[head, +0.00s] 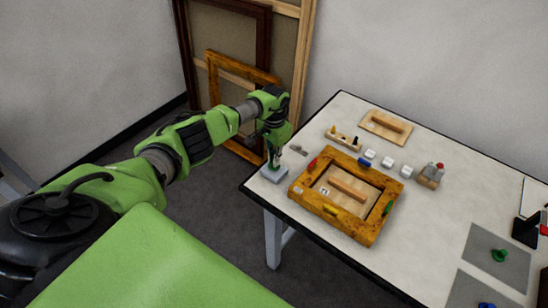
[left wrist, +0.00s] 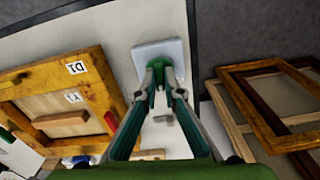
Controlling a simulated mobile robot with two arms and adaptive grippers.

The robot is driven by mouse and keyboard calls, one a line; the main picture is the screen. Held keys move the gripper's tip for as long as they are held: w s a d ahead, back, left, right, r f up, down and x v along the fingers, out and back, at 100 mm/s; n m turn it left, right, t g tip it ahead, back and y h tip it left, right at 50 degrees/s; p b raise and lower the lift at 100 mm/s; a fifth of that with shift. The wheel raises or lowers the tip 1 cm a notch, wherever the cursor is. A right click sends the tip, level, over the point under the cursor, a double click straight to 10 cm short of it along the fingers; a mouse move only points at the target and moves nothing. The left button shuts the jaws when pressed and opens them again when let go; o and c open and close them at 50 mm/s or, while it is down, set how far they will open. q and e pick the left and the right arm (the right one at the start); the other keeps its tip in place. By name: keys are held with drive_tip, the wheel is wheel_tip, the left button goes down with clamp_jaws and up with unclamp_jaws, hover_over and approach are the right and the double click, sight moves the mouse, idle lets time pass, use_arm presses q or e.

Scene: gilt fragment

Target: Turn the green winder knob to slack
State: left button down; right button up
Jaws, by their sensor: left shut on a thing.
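The green winder knob (left wrist: 158,84) shows between my left fingertips in the left wrist view, above a pale square base (left wrist: 155,52). My left gripper (head: 273,158) reaches down over this base (head: 274,174) at the table's left corner and is shut on the knob. The fingers hide much of the knob, and its turn angle cannot be read. My left gripper (left wrist: 160,76) also shows in the left wrist view. My right gripper is not in view.
A golden wooden frame (head: 337,228) with coloured clips lies just right of the base. Small white blocks (head: 387,162) and a wooden float (head: 387,122) lie behind it. Grey mats (head: 485,245) are at the right. Large frames (head: 212,75) lean on the wall.

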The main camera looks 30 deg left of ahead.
use_arm(q)
drive_tip(key=shift+w+r, duration=0.1)
drive_tip(key=c, duration=2.2)
unclamp_jaws()
drive_tip(key=shift+o, duration=0.2)
drive_tip(key=shift+d+r, duration=0.2)
drive_tip(key=shift+r, duration=0.4)
wheel_tip(320, 180, up, 11)
drive_tip(key=shift+a+f, duration=0.15)
drive_tip(key=shift+a, duration=0.05)
